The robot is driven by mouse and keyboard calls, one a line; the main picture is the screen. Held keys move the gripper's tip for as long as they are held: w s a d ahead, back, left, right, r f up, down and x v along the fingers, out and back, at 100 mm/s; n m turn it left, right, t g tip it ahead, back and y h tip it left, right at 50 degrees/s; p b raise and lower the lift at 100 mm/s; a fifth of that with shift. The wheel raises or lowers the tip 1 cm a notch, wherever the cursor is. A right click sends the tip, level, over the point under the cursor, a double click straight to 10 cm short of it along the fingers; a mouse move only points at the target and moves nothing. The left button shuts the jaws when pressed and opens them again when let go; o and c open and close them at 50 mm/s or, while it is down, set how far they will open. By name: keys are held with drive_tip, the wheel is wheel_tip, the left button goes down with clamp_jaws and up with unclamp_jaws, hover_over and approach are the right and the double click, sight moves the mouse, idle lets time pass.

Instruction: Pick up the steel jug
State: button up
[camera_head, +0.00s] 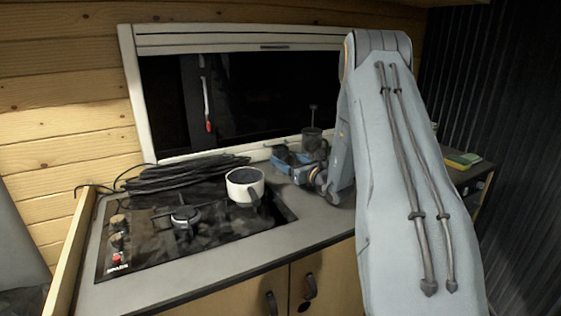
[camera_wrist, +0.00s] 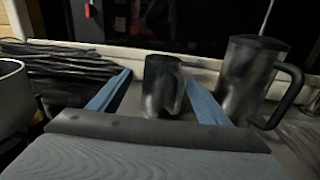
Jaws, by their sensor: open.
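A small dark steel jug (camera_wrist: 161,88) stands on the counter in the middle of the wrist view, with its handle on the right. My gripper (camera_wrist: 157,80) is open, its two blue fingers reaching forward on either side of the jug in that view. I cannot tell whether the jug is fully between the fingertips or just beyond them. In the head view my gripper (camera_head: 287,160) is low over the counter behind the hob, partly hidden by my arm. I cannot make out the small jug in the head view.
A white pot (camera_head: 244,186) sits on the hob (camera_head: 150,252). Coiled black cable (camera_head: 185,173) lies by the window.

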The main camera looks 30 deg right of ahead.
sight(285, 155)
drive_tip(key=w, duration=0.1)
drive_tip(key=w+p, duration=0.2)
drive_tip(key=w, duration=0.1)
drive_tip(key=shift+w+a+r, duration=0.1)
drive_tip(key=shift+a+r, duration=0.1)
drive_tip(key=shift+r, duration=0.05)
drive_tip(key=shift+w+a, duration=0.1)
drive_tip(key=shift+w, duration=0.45)
drive_tip(key=c, duration=1.3)
drive_tip(key=shift+c, duration=0.3)
drive_tip(key=shift+r, duration=0.1)
